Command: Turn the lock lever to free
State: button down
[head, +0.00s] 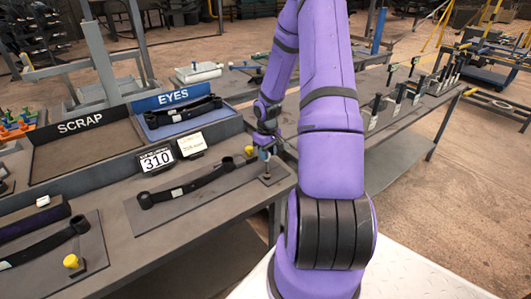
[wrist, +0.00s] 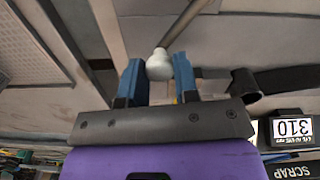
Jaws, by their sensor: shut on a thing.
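The lock lever (wrist: 190,25) is a thin rod with a pale round knob (wrist: 158,66) at its end. In the wrist view the knob sits between the blue fingertips of my gripper (wrist: 157,74), which is shut on it. The rod runs from the knob to the upper right. In the head view my gripper (head: 266,150) is low over the right end of the near bench, above a small plate (head: 270,179). It hides most of the lever there, so I cannot tell its angle.
A dark leaf spring (head: 190,186) lies left of my gripper, with a yellow knob (head: 249,150) by its end. A 310 display (head: 156,159), a SCRAP tray (head: 85,152) and an EYES tray (head: 190,122) stand behind. Another spring (head: 40,245) lies at the front left.

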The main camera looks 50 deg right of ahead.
jog(key=s+m, duration=0.1)
jog(key=d+m, duration=0.1)
jog(key=m, duration=0.1)
jog(key=s+m, duration=0.1)
jog(key=m, duration=0.1)
jog(key=shift+s+d, duration=0.15)
jog(key=shift+s, duration=0.15)
jog(key=s+m, duration=0.2)
jog(key=m, duration=0.1)
jog(key=shift+d, duration=0.1)
jog(key=shift+s+m, duration=0.3)
jog(key=shift+m, duration=0.4)
jog(key=shift+s+m, duration=0.3)
jog(key=shift+m, duration=0.4)
jog(key=c, duration=0.8)
grip_release()
jog(key=shift+c, duration=0.2)
notch_tip(320, 180, up, 11)
jog(key=shift+f, duration=0.1)
